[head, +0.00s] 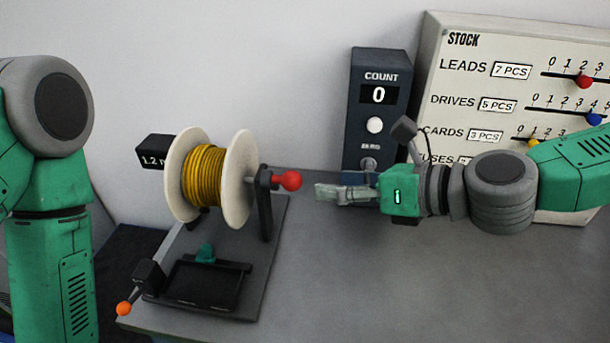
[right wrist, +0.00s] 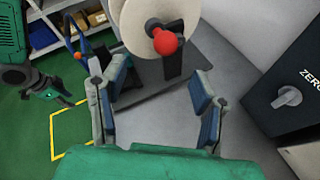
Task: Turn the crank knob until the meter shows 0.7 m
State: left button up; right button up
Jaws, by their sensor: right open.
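The crank knob (head: 291,181) is a red ball on a dark crank at the right side of a spool (head: 240,180) wound with yellow cable. It also shows in the right wrist view (right wrist: 165,42). The meter (head: 152,152) is a black box behind the spool. It reads 1.2, and the spool hides its right end. My right gripper (head: 325,193) is open and empty, just right of the knob and apart from it. In the right wrist view the knob lies beyond the open fingers. My left arm stands at the left. Its small, unclear gripper (right wrist: 52,92) shows only in the right wrist view.
A count box (head: 378,130) reading 0, with a white button and a zero knob, stands behind my right gripper. A stock board (head: 435,75) with sliders is at the back right. A dark tray (head: 205,285) and an orange-tipped lever (head: 124,308) sit before the spool. The table's right front is clear.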

aim_at(301, 181)
jog(key=x, duration=0.7)
jog(key=shift+w+f+p, duration=0.25)
jog(key=shift+w+p, duration=0.1)
jog(key=shift+w, duration=0.05)
jog(key=shift+w+a+f, duration=0.25)
jog(key=shift+w, duration=0.1)
jog(key=shift+w+a+f, duration=0.2)
jog(key=shift+w+f, duration=0.05)
jog(key=shift+w, duration=0.05)
jog(key=shift+w+a, duration=0.1)
jog(key=shift+a, duration=0.8)
jog(key=c, duration=1)
jog(key=shift+d+f, duration=0.1)
jog(key=shift+d, duration=0.3)
jog(key=shift+c, duration=1.2)
pick_arm(q)
jog(key=shift+w+a+r, duration=0.15)
jog(key=shift+w+r, duration=0.15)
jog(key=shift+r, duration=0.15)
